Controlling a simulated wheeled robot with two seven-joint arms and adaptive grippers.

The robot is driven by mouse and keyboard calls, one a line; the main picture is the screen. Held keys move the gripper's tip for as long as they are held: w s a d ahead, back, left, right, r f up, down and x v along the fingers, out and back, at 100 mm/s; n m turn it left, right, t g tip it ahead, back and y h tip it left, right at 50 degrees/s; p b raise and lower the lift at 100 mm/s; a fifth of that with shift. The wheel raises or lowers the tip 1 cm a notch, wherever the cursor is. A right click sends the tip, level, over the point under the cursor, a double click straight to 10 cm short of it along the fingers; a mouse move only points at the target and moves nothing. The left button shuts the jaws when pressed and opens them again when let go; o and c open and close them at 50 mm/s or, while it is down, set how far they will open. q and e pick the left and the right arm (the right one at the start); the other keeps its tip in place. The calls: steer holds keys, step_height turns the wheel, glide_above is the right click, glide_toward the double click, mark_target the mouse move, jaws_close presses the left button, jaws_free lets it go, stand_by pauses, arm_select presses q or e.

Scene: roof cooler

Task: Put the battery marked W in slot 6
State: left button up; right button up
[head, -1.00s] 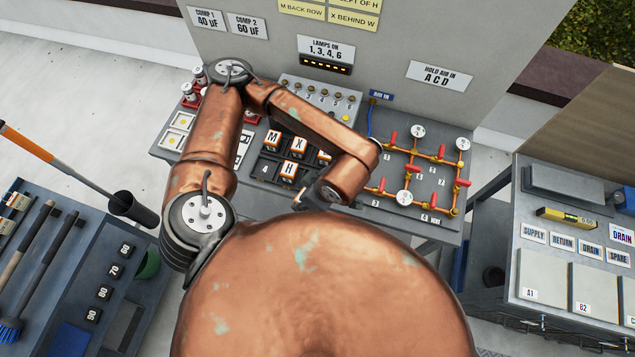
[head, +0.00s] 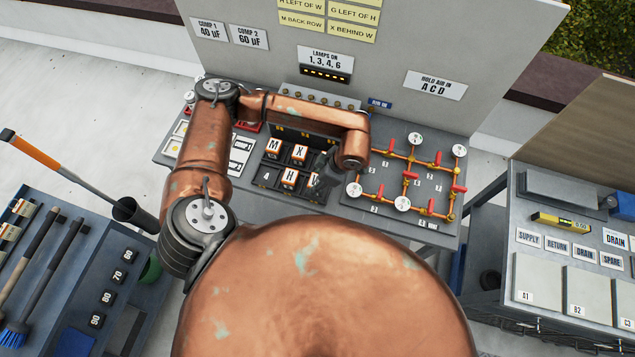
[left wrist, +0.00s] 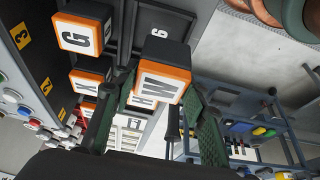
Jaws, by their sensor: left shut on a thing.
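The battery marked W (left wrist: 160,78), dark with an orange and white end, is between the green fingers of my left gripper (left wrist: 158,95) in the left wrist view. In the head view this battery (head: 313,180) shows partly beside the gripper (head: 322,178), at the front right of the dark battery tray (head: 262,184), just right of battery H (head: 289,178). Batteries M (head: 272,146) and X (head: 298,152) stand in the back row; G (left wrist: 75,33) shows in the left wrist view. Slot 4 is empty. I cannot tell whether W is fully seated. My right gripper is not in view.
A valve board with red handles and gauges (head: 408,185) stands close right of the tray. A lamp sign (head: 325,75) and yellow clue labels (head: 352,30) are on the wall behind. Side benches stand left and right.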

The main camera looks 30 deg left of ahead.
arm_select(q)
steer(key=shift+w+f, duration=0.6)
steer(key=shift+f, duration=0.15)
step_height(320, 180, down, 2)
steer(key=shift+f+p, duration=0.1)
steer(key=shift+p, duration=0.45)
steer(key=shift+f, duration=0.3)
steer(key=shift+f, duration=0.1)
steer(key=o, duration=1)
steer(key=shift+f, duration=0.1)
steer(key=o, duration=0.4)
steer(key=shift+o, duration=0.2)
